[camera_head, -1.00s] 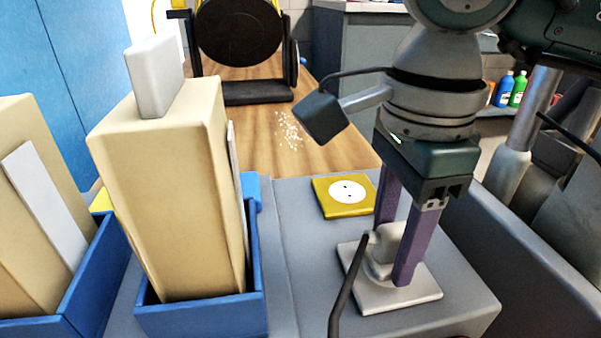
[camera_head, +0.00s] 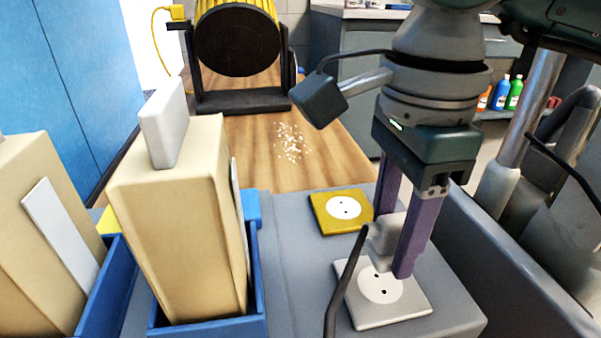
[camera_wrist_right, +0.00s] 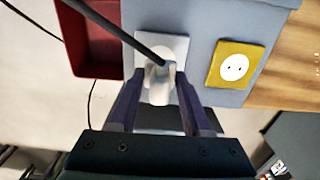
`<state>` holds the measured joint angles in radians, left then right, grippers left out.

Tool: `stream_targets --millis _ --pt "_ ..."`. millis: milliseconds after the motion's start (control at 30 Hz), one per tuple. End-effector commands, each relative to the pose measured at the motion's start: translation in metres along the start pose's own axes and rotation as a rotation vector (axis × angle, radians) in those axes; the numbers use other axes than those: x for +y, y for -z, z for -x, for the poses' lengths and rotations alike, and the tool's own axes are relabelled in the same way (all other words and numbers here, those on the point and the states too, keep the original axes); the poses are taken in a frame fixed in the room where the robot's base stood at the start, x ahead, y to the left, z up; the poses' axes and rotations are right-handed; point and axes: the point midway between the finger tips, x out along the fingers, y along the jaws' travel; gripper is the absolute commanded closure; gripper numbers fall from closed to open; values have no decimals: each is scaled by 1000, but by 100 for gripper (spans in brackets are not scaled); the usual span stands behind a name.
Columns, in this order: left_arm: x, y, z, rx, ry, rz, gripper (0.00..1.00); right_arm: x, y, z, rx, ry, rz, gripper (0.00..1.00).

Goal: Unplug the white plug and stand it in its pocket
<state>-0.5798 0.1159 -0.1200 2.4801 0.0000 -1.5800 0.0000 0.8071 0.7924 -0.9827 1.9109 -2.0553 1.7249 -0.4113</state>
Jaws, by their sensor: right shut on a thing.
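The white plug (camera_head: 384,238) is between the purple fingers of my right gripper (camera_head: 394,246), which is shut on it. The plug is just above the white socket plate (camera_head: 385,311), whose round face and two holes show, so it looks free of the socket. A dark cable hangs from the plug toward the front. In the right wrist view the plug (camera_wrist_right: 158,84) sits between the fingers (camera_wrist_right: 158,95), in front of the white plate (camera_wrist_right: 178,46). I cannot tell which place is the plug's pocket. My left gripper is not in view.
A yellow socket plate (camera_head: 342,226) lies behind the white one, empty. Beige boxes (camera_head: 178,240) stand in blue bins (camera_head: 215,328) at the left. A dark red tray (camera_wrist_right: 92,45) shows in the right wrist view. White bits (camera_head: 291,142) lie on the wooden surface.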

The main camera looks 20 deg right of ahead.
Motion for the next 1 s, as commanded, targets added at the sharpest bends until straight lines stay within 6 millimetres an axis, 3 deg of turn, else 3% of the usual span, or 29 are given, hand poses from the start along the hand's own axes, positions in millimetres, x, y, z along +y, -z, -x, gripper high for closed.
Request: stream_targets --millis 333,733,1000 --pt "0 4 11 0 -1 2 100 0 0 15 1 1 0 100" --pt "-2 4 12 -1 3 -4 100 0 0 17 0 1 0 100" --pt "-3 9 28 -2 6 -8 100 0 0 41 0 1 1 100"
